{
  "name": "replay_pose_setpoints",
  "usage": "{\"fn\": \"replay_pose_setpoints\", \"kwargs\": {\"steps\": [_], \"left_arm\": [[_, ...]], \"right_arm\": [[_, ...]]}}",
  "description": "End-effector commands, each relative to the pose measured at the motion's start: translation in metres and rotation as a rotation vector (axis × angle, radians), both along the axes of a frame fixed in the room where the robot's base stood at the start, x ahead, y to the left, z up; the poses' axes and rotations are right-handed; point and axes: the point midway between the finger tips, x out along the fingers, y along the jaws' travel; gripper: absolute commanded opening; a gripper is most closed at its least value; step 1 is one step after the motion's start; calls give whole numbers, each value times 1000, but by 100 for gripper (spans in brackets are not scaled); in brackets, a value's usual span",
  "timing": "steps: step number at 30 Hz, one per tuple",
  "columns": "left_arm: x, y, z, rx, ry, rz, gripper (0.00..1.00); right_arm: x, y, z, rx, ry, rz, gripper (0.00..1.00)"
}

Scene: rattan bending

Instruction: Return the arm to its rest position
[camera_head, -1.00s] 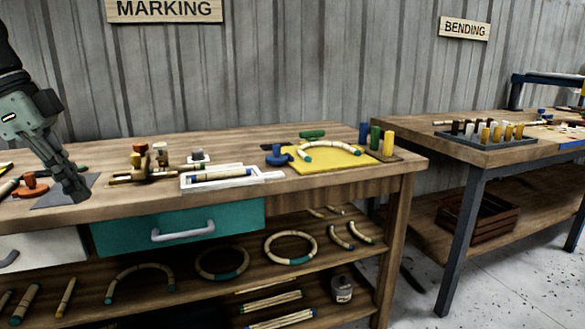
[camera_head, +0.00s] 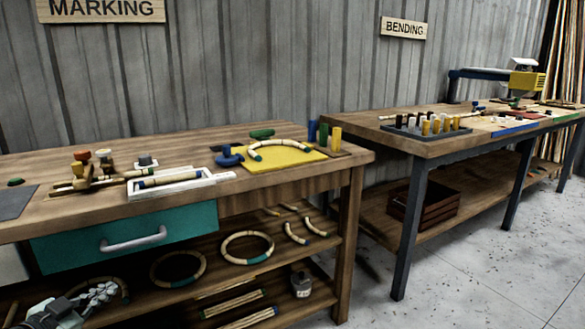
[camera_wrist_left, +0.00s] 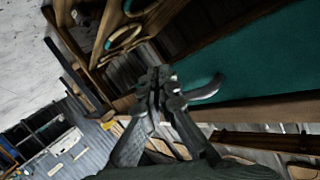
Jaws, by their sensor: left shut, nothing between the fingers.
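My left gripper (camera_head: 88,303) is at the bottom left of the head view, low in front of the marking table's lower shelf. It is shut and empty. In the left wrist view the closed fingers (camera_wrist_left: 158,88) point toward the table's shelf and the teal drawer (camera_wrist_left: 245,65), with the drawer handle (camera_wrist_left: 205,90) close by in the picture. I cannot tell whether the fingers touch anything. My right gripper is not in view.
The marking table (camera_head: 240,135) carries a white tray (camera_head: 205,181), a yellow board (camera_head: 290,158) and small tools. Rattan rings (camera_head: 246,247) lie on its shelf. The bending table (camera_head: 420,148) stands at the right. Open floor (camera_head: 470,270) lies in front of it.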

Motion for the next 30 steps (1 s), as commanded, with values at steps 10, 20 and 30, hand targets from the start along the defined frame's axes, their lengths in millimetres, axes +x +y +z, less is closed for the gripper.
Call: {"fn": "replay_pose_setpoints", "kwargs": {"steps": [10, 20, 30], "left_arm": [[-143, -50, -220, -8, 528, 411, 0], [-261, -149, -300, -42, 969, 392, 0], [-275, -162, -305, -47, 1023, 375, 0]], "right_arm": [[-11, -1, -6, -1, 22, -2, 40], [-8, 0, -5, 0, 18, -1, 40], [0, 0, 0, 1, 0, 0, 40]]}}
